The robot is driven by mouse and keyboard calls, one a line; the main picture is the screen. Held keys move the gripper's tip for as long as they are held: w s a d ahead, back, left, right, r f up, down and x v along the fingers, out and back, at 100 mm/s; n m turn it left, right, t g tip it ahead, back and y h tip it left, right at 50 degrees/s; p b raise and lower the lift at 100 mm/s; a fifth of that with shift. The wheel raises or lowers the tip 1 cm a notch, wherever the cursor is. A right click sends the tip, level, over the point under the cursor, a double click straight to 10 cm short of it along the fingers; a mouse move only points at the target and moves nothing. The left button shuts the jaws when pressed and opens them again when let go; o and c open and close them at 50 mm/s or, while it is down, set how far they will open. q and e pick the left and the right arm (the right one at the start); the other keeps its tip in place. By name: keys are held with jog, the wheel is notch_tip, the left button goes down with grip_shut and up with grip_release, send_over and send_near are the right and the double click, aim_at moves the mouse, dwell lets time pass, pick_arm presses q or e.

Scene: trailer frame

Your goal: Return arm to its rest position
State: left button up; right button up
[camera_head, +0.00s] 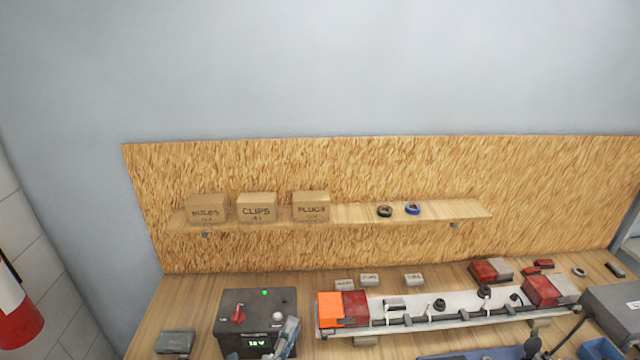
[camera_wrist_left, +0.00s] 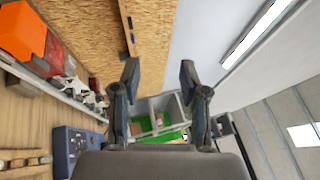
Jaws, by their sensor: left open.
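My left gripper (camera_wrist_left: 160,70) shows in the wrist view with its two dark fingers spread apart and nothing between them. In the head view a small grey-blue part of it (camera_head: 287,335) shows at the bottom edge, in front of the black power box (camera_head: 258,308). The rest of my left arm is out of the picture. The light bar (camera_head: 435,308) lies on the bench to the right, apart from the gripper. Its orange lens (camera_head: 331,308) also shows at the upper left of the wrist view (camera_wrist_left: 22,32). I cannot make out my right gripper.
A shelf (camera_head: 350,213) on the chipboard holds boxes marked bulbs, clips and plugs (camera_head: 311,207) and two tape rolls (camera_head: 412,208). Red lamps (camera_head: 484,271) and a grey case (camera_head: 612,310) are at the right. Green bins (camera_wrist_left: 150,122) stand beyond the fingers.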

pick_arm(q)
jog(key=s+a+f+n+g+y, duration=0.3)
jog(key=s+a+f+n+y, duration=0.15)
jog(key=f+n, duration=0.35)
jog(key=s+a+f+n+g+y, duration=0.35)
jog(key=a+f+n, duration=0.25)
jog(key=f, duration=0.4)
jog(key=s+a+f+n+g, duration=0.2)
jog(key=s+f+n+g, duration=0.3)
jog(key=s, duration=0.5)
jog(key=s+a+f+n+g, duration=0.2)
jog(key=s+f+g, duration=0.3)
jog(key=s, duration=0.4)
jog(key=s+f+b, duration=0.2)
jog(key=f+b, duration=0.1)
jog(key=f, duration=1.4)
jog(key=s+f+b, duration=0.2)
jog(key=f+b, duration=0.1)
jog(key=f, duration=1.5)
jog(key=s+a+f+g+b, duration=0.2)
jog(key=s+a+f+b, duration=0.1)
jog(key=s+f, duration=1.3)
notch_tip(320, 180, down, 3)
jog(key=shift+s+r+b, duration=0.15)
jog(key=shift+s+b, duration=0.15)
jog(key=shift+b, duration=0.2)
